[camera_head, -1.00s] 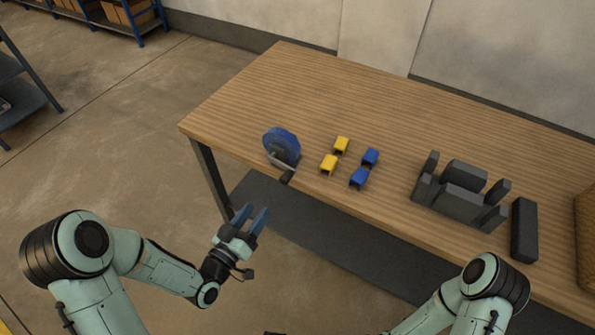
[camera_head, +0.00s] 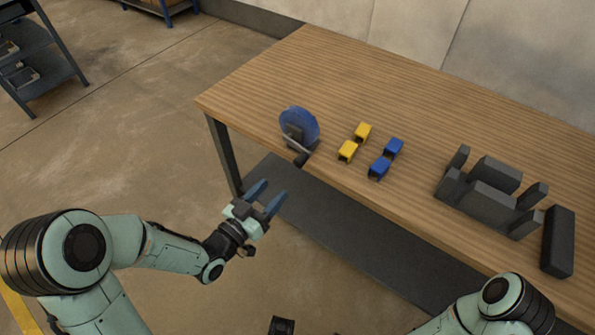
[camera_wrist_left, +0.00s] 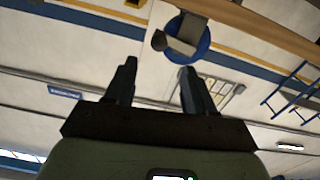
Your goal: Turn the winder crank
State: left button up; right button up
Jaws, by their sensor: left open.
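The winder (camera_head: 299,124) is a blue disc standing upright near the left front edge of the wooden table. Its grey crank (camera_head: 302,145) ends in a dark handle (camera_head: 301,160) at the table's front edge. My left gripper (camera_head: 273,191) is open and empty, in front of the table edge and short of the handle, with its fingers pointing toward the table. In the left wrist view, the winder's blue disc (camera_wrist_left: 202,48) and the dark handle (camera_wrist_left: 159,40) show beyond the open fingers. Of my right arm only upper links show; its gripper is out of view.
Yellow blocks (camera_head: 348,151) and blue blocks (camera_head: 379,168) stand right of the winder on the table (camera_head: 330,75). A dark grey fixture (camera_head: 493,195) and a dark bar (camera_head: 558,241) are farther right.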

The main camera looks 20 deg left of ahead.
aim_at(296, 166)
pick_arm(q)
jog(key=b+x, duration=0.1)
jog(key=x, duration=1)
jog(key=shift+w+d, duration=0.1)
pick_arm(e)
jog(key=shift+w+d+f, duration=0.15)
jog(key=shift+w+f, duration=0.25)
jog(key=shift+f, duration=0.2)
jog(key=shift+w+d+f, duration=0.1)
jog(key=shift+w+f, duration=0.25)
jog(key=shift+f, duration=0.25)
pick_arm(q)
grip_shut()
